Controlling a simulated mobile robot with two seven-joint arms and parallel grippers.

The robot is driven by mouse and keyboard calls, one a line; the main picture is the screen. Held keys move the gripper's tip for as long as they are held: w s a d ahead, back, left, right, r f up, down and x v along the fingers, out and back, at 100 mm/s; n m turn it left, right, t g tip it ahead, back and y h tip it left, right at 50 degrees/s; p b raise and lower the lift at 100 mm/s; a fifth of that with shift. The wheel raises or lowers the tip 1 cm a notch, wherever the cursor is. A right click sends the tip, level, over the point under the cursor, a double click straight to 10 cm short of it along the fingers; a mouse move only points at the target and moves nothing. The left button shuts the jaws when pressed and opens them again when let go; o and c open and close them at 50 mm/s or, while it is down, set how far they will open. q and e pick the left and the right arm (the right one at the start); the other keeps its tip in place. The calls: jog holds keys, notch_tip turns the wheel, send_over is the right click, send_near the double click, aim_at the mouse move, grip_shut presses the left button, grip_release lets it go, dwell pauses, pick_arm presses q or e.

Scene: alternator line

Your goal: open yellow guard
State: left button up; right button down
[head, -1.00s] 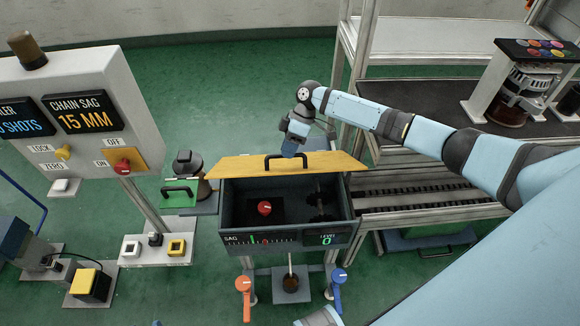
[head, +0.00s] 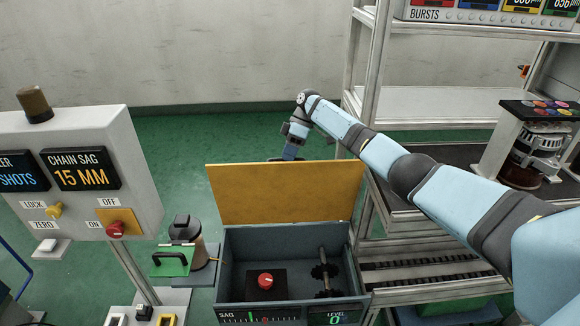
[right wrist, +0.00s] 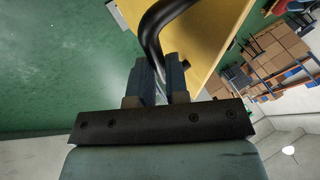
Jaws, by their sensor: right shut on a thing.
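The yellow guard (head: 285,192) stands raised, close to upright, along the back edge of the grey box (head: 340,240), whose inside is open to view. In the box are a red knob (head: 265,281) and a dark shaft with sprockets (head: 325,270). My right gripper (right wrist: 160,85) is shut on the guard's black handle (right wrist: 153,32), which shows in the right wrist view beside the yellow panel (right wrist: 200,35). In the head view the fingers and handle are mostly hidden behind the guard. My left gripper is not in view.
A panel reading "CHAIN SAG 15 MM" (head: 80,169) stands on the left. A green plate with a handle (head: 172,261) is beside the box. A shelf frame (head: 362,90) and a conveyor (head: 420,265) are on the right, close to my right arm.

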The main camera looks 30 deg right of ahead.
jog(key=shift+w+d+f, duration=0.15)
jog(key=shift+f, duration=0.55)
jog(key=c, duration=1.5)
grip_release()
jog(key=o, duration=0.4)
jog(key=shift+w+f, duration=0.2)
jog(key=shift+f, duration=0.05)
jog(key=v, duration=1.4)
jog(key=shift+w+r, duration=0.1)
jog(key=shift+w, duration=0.05)
jog(key=shift+r+p, duration=0.1)
jog(key=shift+p, duration=0.3)
